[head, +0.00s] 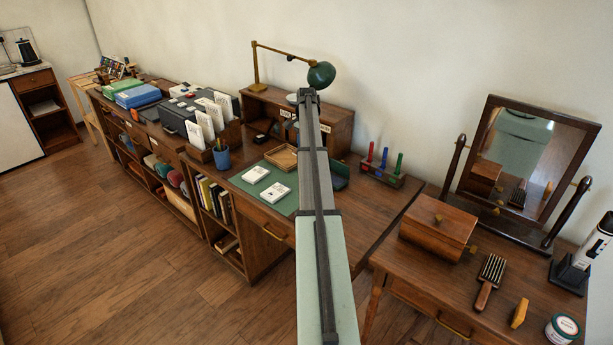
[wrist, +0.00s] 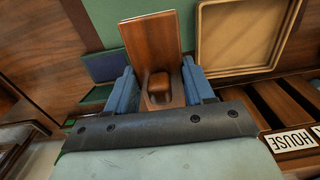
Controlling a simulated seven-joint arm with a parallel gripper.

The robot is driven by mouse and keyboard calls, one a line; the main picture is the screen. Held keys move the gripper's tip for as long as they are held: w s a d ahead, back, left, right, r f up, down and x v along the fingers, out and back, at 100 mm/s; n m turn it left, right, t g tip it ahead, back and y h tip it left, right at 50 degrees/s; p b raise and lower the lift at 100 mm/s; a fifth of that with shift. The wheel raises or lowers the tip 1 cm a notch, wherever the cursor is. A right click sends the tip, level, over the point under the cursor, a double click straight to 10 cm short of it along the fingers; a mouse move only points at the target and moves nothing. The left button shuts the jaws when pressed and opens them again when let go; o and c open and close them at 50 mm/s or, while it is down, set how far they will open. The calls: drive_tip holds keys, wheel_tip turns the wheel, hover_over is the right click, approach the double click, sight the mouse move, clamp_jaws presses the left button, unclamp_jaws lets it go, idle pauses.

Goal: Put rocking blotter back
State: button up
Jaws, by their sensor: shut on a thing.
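In the wrist view my gripper (wrist: 158,84) has its two blue fingers on either side of a brown wooden piece with a rounded knob, which I take to be the rocking blotter (wrist: 151,38). The fingers are shut on it near the knob, and its flat wooden part reaches out beyond them. The green desk mat (wrist: 100,20) shows behind it; I cannot tell the height of the blotter above the desk. In the head view my own arm hides the gripper and the blotter.
A shallow wooden tray (head: 282,157) lies at the mat's back edge. A dark green object (head: 340,177) is right of my arm. A pigeonhole unit (head: 338,128), lamp (head: 321,75) and stamp rack (head: 382,172) stand behind. White cards (head: 277,191) lie on the mat. The desk's right end is clear.

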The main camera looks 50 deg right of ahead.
drive_tip(key=shift+f+n, duration=0.2)
drive_tip(key=shift+n, duration=0.1)
drive_tip(key=shift+f, duration=4.8)
drive_tip(key=shift+f, duration=0.15)
drive_tip(key=o, duration=1)
wheel_tip(320, 180, up, 12)
drive_tip(key=shift+r, duration=0.15)
